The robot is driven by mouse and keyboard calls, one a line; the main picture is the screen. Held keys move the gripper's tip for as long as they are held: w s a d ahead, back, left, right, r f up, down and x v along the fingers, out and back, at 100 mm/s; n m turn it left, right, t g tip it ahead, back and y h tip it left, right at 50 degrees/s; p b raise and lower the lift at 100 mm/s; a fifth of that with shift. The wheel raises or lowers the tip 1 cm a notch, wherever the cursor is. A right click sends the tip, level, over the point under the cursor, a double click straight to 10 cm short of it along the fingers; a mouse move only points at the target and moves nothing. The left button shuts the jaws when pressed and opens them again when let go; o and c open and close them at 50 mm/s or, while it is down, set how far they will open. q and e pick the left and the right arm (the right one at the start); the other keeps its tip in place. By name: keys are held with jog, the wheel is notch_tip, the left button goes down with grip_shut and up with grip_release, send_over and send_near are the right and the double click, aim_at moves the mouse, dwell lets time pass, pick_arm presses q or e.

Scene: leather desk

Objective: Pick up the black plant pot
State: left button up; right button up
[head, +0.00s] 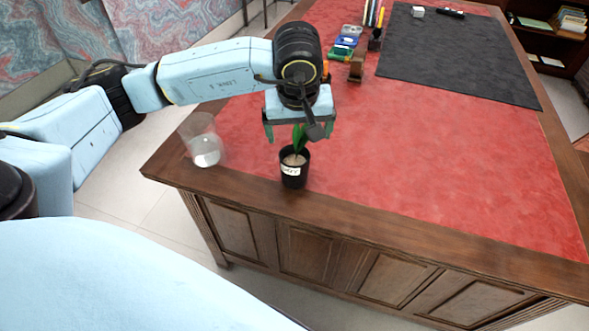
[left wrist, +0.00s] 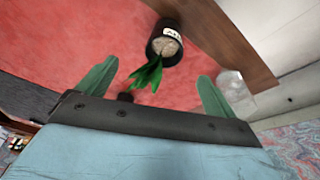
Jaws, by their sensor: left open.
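The black plant pot (head: 294,172) stands upright near the front edge of the desk, with a white label and a green plant in it. My left gripper (head: 298,132) is open above the pot, its two green fingers apart, and part of the plant's leaf shows just below it. In the left wrist view the pot (left wrist: 166,44) is beyond the open left gripper (left wrist: 157,85), with the leaf pointing toward the space between the fingers. The fingers do not touch the pot. My right gripper is not in view.
A clear glass (head: 206,150) stands left of the pot near the desk's corner; it also shows in the left wrist view (left wrist: 232,86). A black mat (head: 450,60) covers the back right. Stationery (head: 350,40) stands at the back. The red desktop (head: 420,160) right of the pot is clear.

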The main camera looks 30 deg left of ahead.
pick_arm(q)
send_near(294, 160)
jog(key=shift+f+y+b, duration=0.3)
jog(key=shift+f+b, duration=0.05)
jog(key=shift+f, duration=0.55)
jog(key=shift+d+x, duration=0.2)
jog(key=shift+x, duration=2.75)
jog(key=shift+c, duration=0.4)
jog(key=shift+w+r, duration=0.1)
jog(key=c, duration=1.5)
